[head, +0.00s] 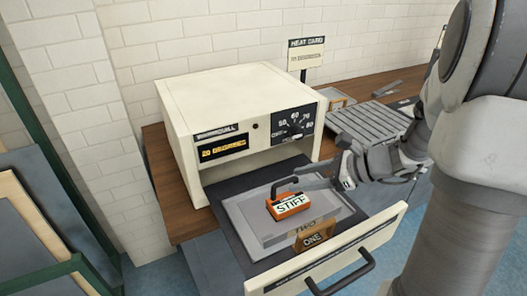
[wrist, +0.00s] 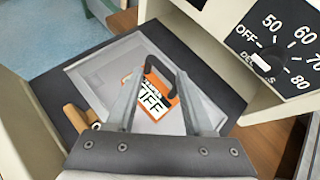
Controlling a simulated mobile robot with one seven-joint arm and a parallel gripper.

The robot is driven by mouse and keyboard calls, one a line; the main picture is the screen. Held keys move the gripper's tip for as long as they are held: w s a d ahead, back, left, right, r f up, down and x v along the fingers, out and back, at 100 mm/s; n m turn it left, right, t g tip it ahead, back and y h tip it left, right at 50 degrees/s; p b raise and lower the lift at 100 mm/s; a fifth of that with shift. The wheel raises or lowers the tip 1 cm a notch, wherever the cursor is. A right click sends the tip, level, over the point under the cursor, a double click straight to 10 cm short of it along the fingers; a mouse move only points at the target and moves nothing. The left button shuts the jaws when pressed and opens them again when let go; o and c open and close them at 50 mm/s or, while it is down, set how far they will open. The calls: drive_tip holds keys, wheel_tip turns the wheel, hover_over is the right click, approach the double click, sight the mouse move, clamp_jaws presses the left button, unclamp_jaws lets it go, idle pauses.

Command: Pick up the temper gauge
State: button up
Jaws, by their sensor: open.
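An orange block with a white label reading STIFF and a dark looped handle, which I take to be the temper gauge (head: 288,206), lies on a grey plate in the pulled-out drawer of the cream machine. It also shows in the wrist view (wrist: 152,94), between and beyond the fingers. My gripper (head: 308,181) reaches in from the right, just behind and right of the gauge. In the wrist view my gripper (wrist: 158,88) is open, its two fingers spread on either side of the orange block. Nothing is held. I cannot tell whether a finger touches the handle.
The cream machine (head: 238,95) with a dial stands directly behind. Tags reading TWO and ONE (head: 315,237) are at the plate's front. The drawer front (head: 335,255) with a dark handle closes off the near side. A ribbed grey plate (head: 365,128) lies on the bench right.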

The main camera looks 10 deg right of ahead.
sight(286, 182)
drive_tip(key=d+f+m, duration=0.1)
drive_tip(key=w+d+f+m+t, duration=0.1)
drive_tip(key=shift+w+d+f+b, duration=0.2)
drive_tip(key=shift+w+f+b, duration=0.05)
drive_tip(key=shift+f+b, duration=0.1)
drive_tip(key=shift+w+f+m, duration=0.2)
drive_tip(key=shift+f+m, duration=0.05)
drive_tip(key=shift+m, duration=0.05)
drive_tip(key=b+x, duration=0.1)
drive_tip(key=x, duration=0.6)
drive_tip(key=shift+w+r+b, duration=0.1)
drive_tip(key=shift+w+b, duration=0.1)
drive_tip(key=shift+b, duration=0.15)
clamp_jaws()
drive_tip(key=shift+r, duration=0.1)
idle(0.3)
